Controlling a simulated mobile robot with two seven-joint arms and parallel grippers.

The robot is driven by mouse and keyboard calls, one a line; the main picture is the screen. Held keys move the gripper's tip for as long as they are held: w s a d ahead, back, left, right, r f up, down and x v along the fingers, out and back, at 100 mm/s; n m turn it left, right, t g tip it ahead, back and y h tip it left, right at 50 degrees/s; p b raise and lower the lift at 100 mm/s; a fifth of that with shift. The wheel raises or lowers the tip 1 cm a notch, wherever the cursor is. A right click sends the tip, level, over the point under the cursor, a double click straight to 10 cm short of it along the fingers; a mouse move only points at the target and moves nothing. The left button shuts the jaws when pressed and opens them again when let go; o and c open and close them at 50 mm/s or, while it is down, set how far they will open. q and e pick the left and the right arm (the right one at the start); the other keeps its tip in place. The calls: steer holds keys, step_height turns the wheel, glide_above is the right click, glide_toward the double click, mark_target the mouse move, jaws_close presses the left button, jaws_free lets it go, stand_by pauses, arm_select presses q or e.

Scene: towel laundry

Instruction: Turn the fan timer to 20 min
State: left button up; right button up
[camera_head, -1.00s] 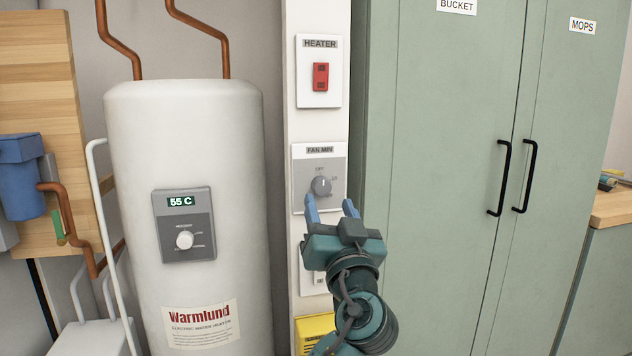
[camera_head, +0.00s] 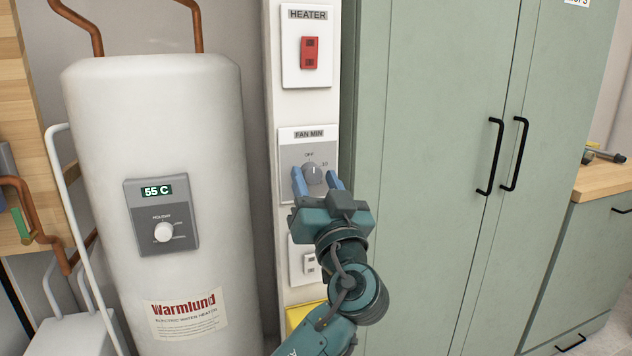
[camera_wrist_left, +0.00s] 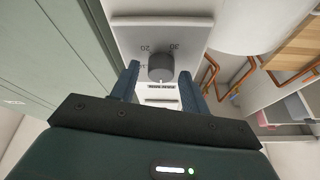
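The fan timer plate (camera_head: 290,160), labelled FAN MIN, is on the narrow white wall panel. Its grey round knob (camera_head: 312,173) has a light pointer mark that looks near OFF at the top. My left gripper (camera_head: 316,180) is open, with its blue fingers on either side of the knob in the head view. In the left wrist view the knob (camera_wrist_left: 161,68) lies between the two fingers with gaps, and the numbers 20 and 30 show on the plate (camera_wrist_left: 190,30). Whether the fingers touch the knob cannot be told. My right gripper is not in view.
A red heater switch (camera_head: 310,52) is above the timer, and another white switch (camera_head: 310,263) is below, partly behind my gripper. The water heater (camera_head: 150,100) stands left. The green cabinet (camera_head: 430,110) with black handles stands right.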

arm_select(q)
steer(key=c, duration=0.8)
steer(key=shift+m, duration=0.3)
